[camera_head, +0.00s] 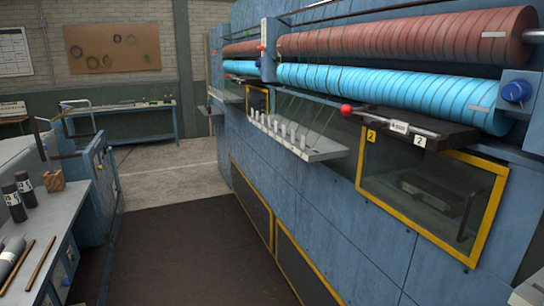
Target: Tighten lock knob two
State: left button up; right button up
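A blue round knob (517,91) sits on a blue bracket at the right end of the light-blue roller (390,90). A red ball knob (346,110) ends a metal bar on a dark ledge (445,132). A white label with a "2" (419,142) is on that ledge, and a yellow label with a "2" (371,135) is below it. No label names either knob as lock knob two, and I cannot tell how tight either is. Neither of my grippers is in view.
The blue machine (330,215) fills the right side, with a yellow-framed window (425,200) and a shelf (300,142) jutting out. A grey bench (45,215) with dark cylinders stands at left. The dark floor mat (180,255) between them is clear.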

aim_at(516, 92)
jog(key=z, duration=1.5)
